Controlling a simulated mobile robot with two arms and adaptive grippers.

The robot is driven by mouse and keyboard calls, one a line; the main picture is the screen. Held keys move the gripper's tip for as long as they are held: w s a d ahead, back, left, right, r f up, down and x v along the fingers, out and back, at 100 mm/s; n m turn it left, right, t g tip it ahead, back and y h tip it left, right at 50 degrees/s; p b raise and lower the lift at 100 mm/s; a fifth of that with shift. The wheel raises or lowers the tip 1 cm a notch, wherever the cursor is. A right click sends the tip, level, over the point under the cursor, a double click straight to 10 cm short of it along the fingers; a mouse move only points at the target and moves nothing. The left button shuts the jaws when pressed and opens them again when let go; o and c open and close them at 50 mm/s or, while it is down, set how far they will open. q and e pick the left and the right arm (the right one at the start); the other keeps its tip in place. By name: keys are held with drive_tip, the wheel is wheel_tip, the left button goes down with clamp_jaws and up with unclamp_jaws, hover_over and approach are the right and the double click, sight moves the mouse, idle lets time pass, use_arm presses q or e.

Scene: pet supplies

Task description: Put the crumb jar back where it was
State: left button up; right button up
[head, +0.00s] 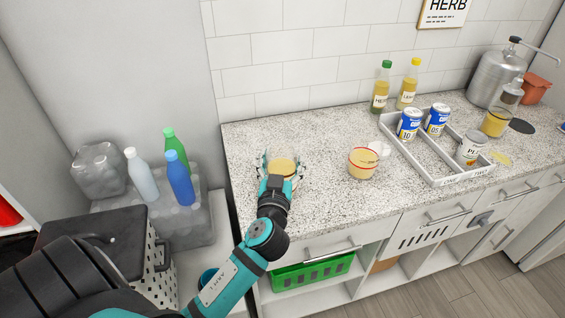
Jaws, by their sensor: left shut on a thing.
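A clear jar with tan, crumb-like contents (284,167) is at the left part of the speckled counter (325,128). My left gripper (281,162) is shut around it, with fingers on both sides. The gripper hides the jar's near lower side, and I cannot tell whether its base touches the counter. A second clear container with similar tan contents (363,164) and a reddish band stands to the right, apart from the gripper. My right gripper is not in view.
A white divided tray (451,180) holds blue cans (410,124) and a pale can (470,148). Two bottles (381,90) stand by the tiled wall. A lidded jar (496,122) and a metal dispenser (495,78) are at right. Counter behind the held jar is clear.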

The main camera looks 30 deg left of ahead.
use_arm(q)
drive_tip(key=o, duration=0.9)
drive_tip(key=shift+s+f, duration=0.1)
drive_tip(key=shift+o, duration=1.1)
drive_tip(key=shift+s+d+r, duration=0.2)
drive_tip(key=shift+o, duration=1.2)
drive_tip(key=shift+s+d+r, duration=0.1)
drive_tip(key=shift+s, duration=0.05)
drive_tip(key=shift+w, duration=0.2)
drive_tip(key=shift+s+f, duration=0.15)
drive_tip(key=shift+f, duration=0.05)
drive_tip(key=b+v, duration=0.4)
drive_tip(key=v, duration=0.8)
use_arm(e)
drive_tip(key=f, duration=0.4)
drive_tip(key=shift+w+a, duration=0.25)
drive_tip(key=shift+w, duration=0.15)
use_arm(q)
drive_tip(key=shift+r, duration=0.15)
